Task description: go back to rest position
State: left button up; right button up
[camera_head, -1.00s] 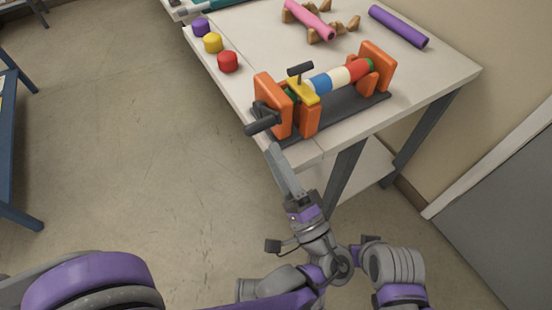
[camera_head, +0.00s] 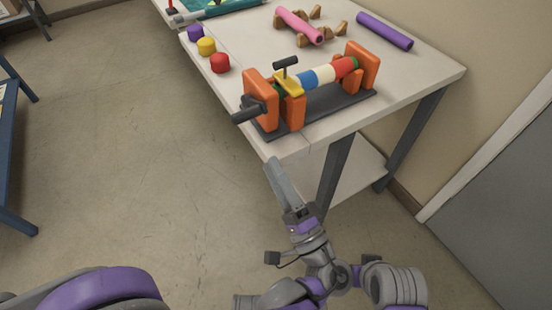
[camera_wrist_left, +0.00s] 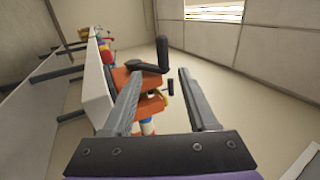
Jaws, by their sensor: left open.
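My left gripper (camera_head: 271,166) hangs in front of the near corner of the table, below the laminator-like roller device (camera_head: 330,103). It holds nothing, and in the head view its fingers are seen nearly edge-on. In the left wrist view the two grey fingers (camera_wrist_left: 159,76) stand apart. The device's orange frame and black crank (camera_wrist_left: 150,67) show between and beyond them, with no visible contact. The device has orange end blocks, a dark base and a roller striped blue, white, red and green. My right gripper is not in view.
The white table (camera_head: 420,85) carries purple, yellow and red (camera_head: 220,63) knobs, a pink roll (camera_head: 299,26) on wooden stands and a purple roll (camera_head: 384,31). A blue-framed rack (camera_head: 8,160) stands at the left. A grey door-like panel (camera_head: 500,210) is at the right. The floor left of the table is clear.

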pick_arm(q)
jog(key=s+a+f+n+g+h, duration=0.2)
jog(key=a+f+n+g+h, duration=0.15)
jog(key=a+f+g, duration=1.05)
jog(key=s+a+f+n+h, duration=0.2)
jog(key=s+f+n+h, duration=0.5)
jog(key=s+h, duration=0.3)
notch_tip(320, 180, up, 24)
jog(key=w+p, duration=0.1)
jog(key=p, duration=1.9)
jog(key=shift+w+d+p, duration=0.25)
jog(key=shift+d+p, duration=0.1)
jog(key=shift+d, duration=0.1)
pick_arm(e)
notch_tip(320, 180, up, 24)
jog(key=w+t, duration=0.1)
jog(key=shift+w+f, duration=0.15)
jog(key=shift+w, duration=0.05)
pick_arm(q)
jog(key=shift+s+n, duration=0.1)
jog(key=shift+n, duration=0.15)
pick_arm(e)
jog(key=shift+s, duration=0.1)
